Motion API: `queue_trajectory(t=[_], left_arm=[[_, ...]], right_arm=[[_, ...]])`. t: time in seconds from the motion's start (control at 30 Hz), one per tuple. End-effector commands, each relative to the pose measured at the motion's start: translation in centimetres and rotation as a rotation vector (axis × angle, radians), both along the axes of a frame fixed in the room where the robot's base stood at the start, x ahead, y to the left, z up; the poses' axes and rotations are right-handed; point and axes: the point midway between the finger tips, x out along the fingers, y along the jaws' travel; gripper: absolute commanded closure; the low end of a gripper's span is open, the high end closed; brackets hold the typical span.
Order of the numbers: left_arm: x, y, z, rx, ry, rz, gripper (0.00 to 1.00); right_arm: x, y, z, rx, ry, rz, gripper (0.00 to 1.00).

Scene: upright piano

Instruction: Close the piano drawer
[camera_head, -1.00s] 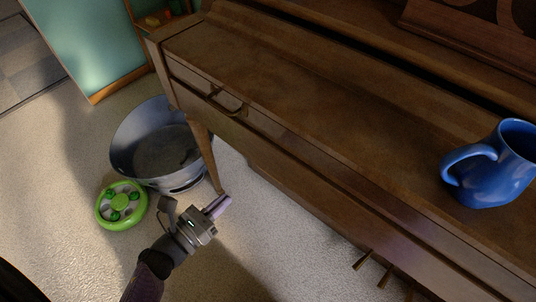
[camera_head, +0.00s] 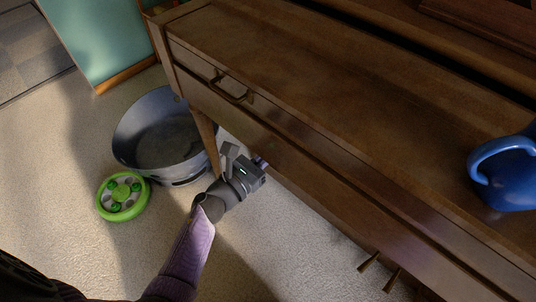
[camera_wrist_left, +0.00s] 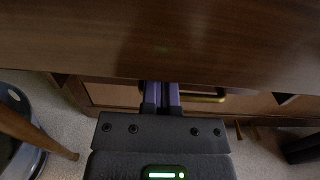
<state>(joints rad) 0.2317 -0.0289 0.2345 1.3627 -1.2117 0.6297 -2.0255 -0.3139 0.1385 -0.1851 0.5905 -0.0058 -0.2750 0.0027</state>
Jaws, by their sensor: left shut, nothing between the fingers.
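The brown upright piano (camera_head: 330,90) fills the right of the head view. A dark curved handle (camera_head: 230,95) is on its front panel near the left end. In the left wrist view, the piano's wood edge (camera_wrist_left: 200,40) spans the top. Below it is a lower wood panel (camera_wrist_left: 110,95) with a gold handle (camera_wrist_left: 207,98); I cannot tell how far any drawer is out. My left gripper (camera_head: 261,161) is shut and empty, low beside the piano's front, right of its front leg. Its purple fingers (camera_wrist_left: 161,92) point toward the lower panel; contact cannot be told. My right gripper is not in view.
A grey metal tub (camera_head: 160,135) stands on the carpet left of the piano leg (camera_head: 207,135). A green round toy (camera_head: 123,196) lies beside it. A blue mug (camera_head: 505,175) stands on the piano at right. Pedals (camera_head: 380,268) stick out low.

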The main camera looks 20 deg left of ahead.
Motion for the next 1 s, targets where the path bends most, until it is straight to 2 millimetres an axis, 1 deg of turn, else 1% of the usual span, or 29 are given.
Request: queue_trajectory(t=[0.33, 0.57, 0.87, 1.0], left_arm=[[0.2, -0.1, -0.1, 0.000, 0.000, -0.001, 1.00], [2.4, -0.9, -0.3, 0.001, 0.001, -0.002, 1.00], [2.4, -0.8, 0.0, 0.000, 0.000, 0.000, 1.00], [2.4, -0.3, -0.1, 0.001, 0.001, -0.001, 1.00]], right_arm=[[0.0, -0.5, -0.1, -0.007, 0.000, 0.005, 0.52], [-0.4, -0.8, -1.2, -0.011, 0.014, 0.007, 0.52], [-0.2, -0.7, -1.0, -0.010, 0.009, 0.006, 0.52], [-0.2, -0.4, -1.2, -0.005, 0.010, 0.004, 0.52]])
